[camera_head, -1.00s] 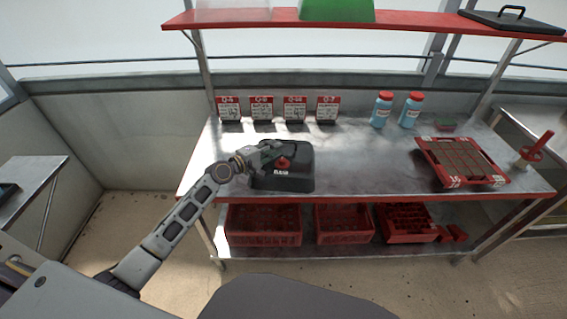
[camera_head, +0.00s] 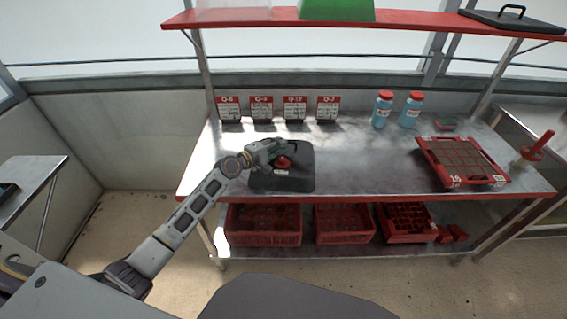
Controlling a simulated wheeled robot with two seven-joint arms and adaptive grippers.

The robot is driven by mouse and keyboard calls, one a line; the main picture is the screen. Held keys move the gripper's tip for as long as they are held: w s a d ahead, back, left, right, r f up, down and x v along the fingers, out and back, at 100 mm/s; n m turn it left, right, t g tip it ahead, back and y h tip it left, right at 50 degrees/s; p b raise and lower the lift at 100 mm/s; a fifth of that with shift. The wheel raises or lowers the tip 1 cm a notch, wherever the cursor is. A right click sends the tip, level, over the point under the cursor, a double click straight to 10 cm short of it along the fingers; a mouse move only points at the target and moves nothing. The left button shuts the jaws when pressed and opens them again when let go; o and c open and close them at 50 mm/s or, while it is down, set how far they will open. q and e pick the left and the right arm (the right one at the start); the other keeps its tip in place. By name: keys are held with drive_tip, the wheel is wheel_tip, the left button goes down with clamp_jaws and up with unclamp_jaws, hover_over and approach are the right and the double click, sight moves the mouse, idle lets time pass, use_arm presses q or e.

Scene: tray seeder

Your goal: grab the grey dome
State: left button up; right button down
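I cannot pick out a separate grey dome with certainty. A dark grey-black rounded block (camera_head: 300,181) with a red knob (camera_head: 283,162) and a small white label sits on the metal bench, left of its middle. My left gripper (camera_head: 284,148) is over the back left part of this block, just behind and above the red knob. It hides part of the block's top. Its fingers are too small and dark against the block to tell whether they are open or shut, or whether they touch it. My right gripper is not in view.
Several red-topped cards (camera_head: 262,109) and two blue bottles (camera_head: 383,109) stand along the back of the bench (camera_head: 365,160). A red tray (camera_head: 462,160) lies to the right, beside a red-handled tool (camera_head: 537,148). The bench between block and tray is clear. A red shelf (camera_head: 420,18) hangs above.

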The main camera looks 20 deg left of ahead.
use_arm(q)
drive_tip(key=shift+w+d+f, duration=0.15)
drive_tip(key=shift+w+d, duration=0.2)
drive_tip(key=shift+w, duration=0.25)
drive_tip(key=shift+w+d, duration=0.1)
drive_tip(key=shift+w, duration=0.2)
drive_tip(key=shift+c, duration=0.2)
clamp_jaws()
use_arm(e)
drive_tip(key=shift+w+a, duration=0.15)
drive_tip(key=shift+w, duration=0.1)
